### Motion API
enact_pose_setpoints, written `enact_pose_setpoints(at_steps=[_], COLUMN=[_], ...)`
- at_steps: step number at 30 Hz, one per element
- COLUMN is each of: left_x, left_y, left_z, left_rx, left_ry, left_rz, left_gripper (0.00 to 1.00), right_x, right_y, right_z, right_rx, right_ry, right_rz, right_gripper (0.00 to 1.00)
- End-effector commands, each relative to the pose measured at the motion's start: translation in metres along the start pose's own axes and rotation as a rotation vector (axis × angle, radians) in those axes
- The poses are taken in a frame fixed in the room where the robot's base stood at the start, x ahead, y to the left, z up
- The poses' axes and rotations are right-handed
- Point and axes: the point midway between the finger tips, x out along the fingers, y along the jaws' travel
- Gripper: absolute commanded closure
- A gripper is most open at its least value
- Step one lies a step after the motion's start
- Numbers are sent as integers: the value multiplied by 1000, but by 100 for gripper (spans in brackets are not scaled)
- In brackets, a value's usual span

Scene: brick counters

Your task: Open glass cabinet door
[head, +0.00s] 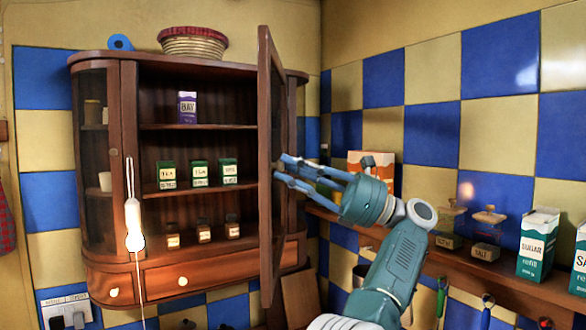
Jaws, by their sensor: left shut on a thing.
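The wooden cabinet (129,110) hangs on the tiled wall at the left. Its glass door (264,95) stands swung out, nearly edge-on to me, at the right side of the opening. My left gripper (281,168) is at the door's right-hand side, around mid-height, with its fingers shut on the door. The exact grip point is partly hidden by the door edge. The shelves inside are exposed, with a purple box (187,107), several green tea boxes (199,174) and small dark jars (204,232). My right gripper is not in view.
A woven basket (192,43) and a blue roll (120,42) sit on top of the cabinet. A wall shelf (520,284) at the right holds an orange-white box, glass jars (487,236) and a sugar carton (537,245).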

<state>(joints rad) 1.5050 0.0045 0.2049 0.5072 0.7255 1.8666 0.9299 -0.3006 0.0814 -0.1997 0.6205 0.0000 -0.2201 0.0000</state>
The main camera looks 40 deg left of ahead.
Motion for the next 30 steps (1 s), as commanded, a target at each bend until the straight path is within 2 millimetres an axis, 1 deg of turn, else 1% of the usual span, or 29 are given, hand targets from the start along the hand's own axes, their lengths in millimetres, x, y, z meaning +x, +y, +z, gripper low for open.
enact_pose_setpoints(at_steps=[11,12,13,30], left_x=[0,0,0,0], left_y=[0,0,0,0], left_z=[0,0,0,-1], left_rx=[2,2,2,-3], left_ry=[2,2,2,1], left_rz=[3,2,2,-7], left_gripper=[100,77,73,73], right_x=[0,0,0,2], right_y=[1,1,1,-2], right_z=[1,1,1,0], right_rx=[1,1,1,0], right_ry=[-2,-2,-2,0], right_rz=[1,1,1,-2], right_gripper=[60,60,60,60])
